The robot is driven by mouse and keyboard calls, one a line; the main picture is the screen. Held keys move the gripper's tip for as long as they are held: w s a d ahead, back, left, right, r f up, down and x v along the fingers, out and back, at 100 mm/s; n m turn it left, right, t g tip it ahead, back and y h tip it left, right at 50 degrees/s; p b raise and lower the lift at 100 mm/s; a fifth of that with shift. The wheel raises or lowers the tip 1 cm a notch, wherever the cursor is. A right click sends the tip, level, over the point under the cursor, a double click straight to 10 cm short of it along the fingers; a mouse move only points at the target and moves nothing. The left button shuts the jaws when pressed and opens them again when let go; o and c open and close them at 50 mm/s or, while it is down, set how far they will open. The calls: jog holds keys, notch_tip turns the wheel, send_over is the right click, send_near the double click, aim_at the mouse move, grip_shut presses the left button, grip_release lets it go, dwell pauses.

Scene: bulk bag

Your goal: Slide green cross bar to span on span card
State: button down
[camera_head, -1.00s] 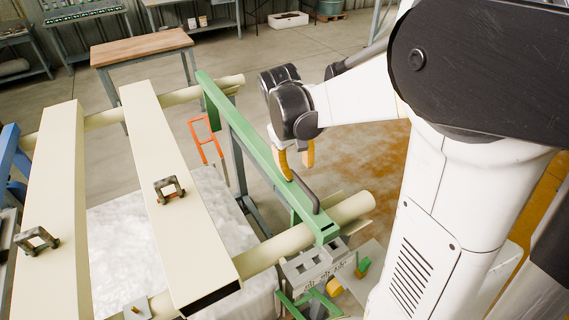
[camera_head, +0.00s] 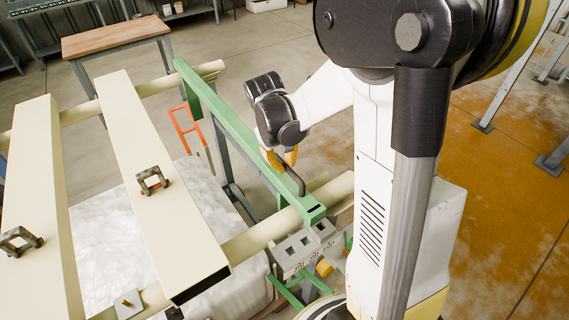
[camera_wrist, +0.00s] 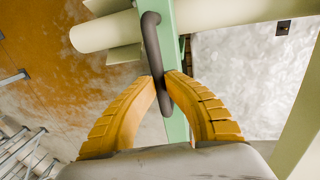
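The green cross bar (camera_head: 235,127) lies across two cream rails, at the right side of the frame. It also shows in the wrist view (camera_wrist: 176,128). A dark loop handle (camera_head: 296,183) stands on the bar near its near end and shows in the wrist view (camera_wrist: 154,48). My gripper (camera_wrist: 163,76) has its two orange fingers close on either side of this handle, seemingly shut on it. In the head view my gripper (camera_head: 281,160) is over the bar. A grey card with dark marks (camera_head: 304,252), seemingly the span card, is just below the bar's near end.
Two cream beams (camera_head: 157,180) with dark handles lie across the rails to the left. A white bulk bag (camera_head: 112,232) is beneath. The near cream rail (camera_head: 265,236) passes under the bar. A wooden-topped table (camera_head: 116,35) stands behind; an orange frame (camera_head: 186,125) is between.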

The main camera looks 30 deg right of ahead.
jog(key=a+b, duration=0.2)
jog(key=a, duration=0.8)
jog(key=shift+s, duration=0.25)
jog(key=c, duration=1.4)
grip_release()
jog(key=shift+a+f, duration=0.1)
jog(key=shift+a, duration=0.25)
